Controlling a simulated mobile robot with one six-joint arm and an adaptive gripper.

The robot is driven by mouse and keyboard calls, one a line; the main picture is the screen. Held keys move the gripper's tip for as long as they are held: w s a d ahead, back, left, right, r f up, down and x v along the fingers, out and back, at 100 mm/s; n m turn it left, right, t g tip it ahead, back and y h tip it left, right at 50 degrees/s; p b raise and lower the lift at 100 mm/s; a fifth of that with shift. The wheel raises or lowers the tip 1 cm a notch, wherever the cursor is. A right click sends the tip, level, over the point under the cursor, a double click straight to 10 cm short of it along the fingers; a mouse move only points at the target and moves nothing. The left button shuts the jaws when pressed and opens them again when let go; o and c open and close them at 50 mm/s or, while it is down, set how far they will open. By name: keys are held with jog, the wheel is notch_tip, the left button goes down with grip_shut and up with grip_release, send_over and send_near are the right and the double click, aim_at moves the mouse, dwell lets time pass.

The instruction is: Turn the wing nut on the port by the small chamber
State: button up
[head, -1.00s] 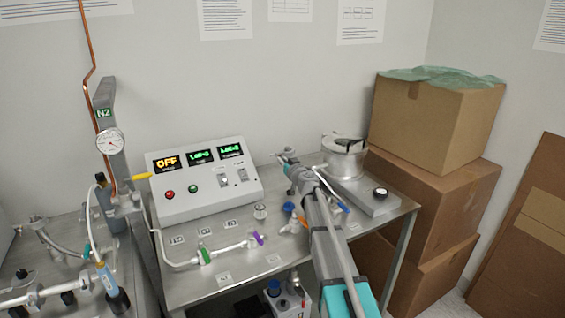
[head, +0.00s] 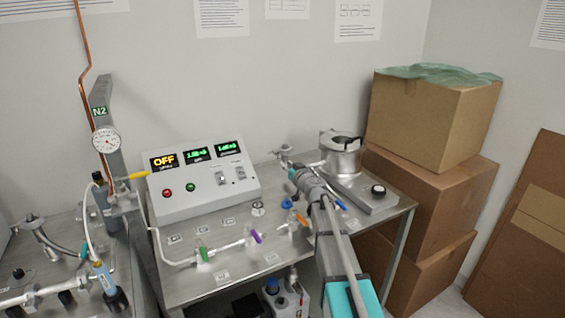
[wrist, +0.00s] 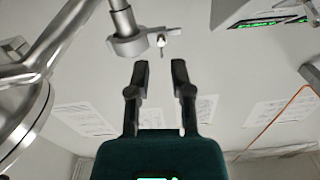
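The wing nut (wrist: 161,41) sits on the side of a grey clamp (wrist: 128,46) around the port's tube in the wrist view, where the picture is upside down. My gripper (wrist: 160,68) is open, its two dark fingers apart with nothing between them. The wing nut appears just beyond the fingertips, in line with the gap, and apart from them.
A control box (head: 200,187) stands left of my arm. Valves with purple (head: 255,236), orange (head: 302,219) and blue (head: 287,203) handles lie close to my arm's left. In the wrist view a metal pipe (wrist: 40,65) and chamber (wrist: 22,108) are left of my gripper.

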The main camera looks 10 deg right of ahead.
jog(key=v, duration=0.6)
jog(key=shift+s+r, duration=0.1)
jog(key=shift+s, duration=0.05)
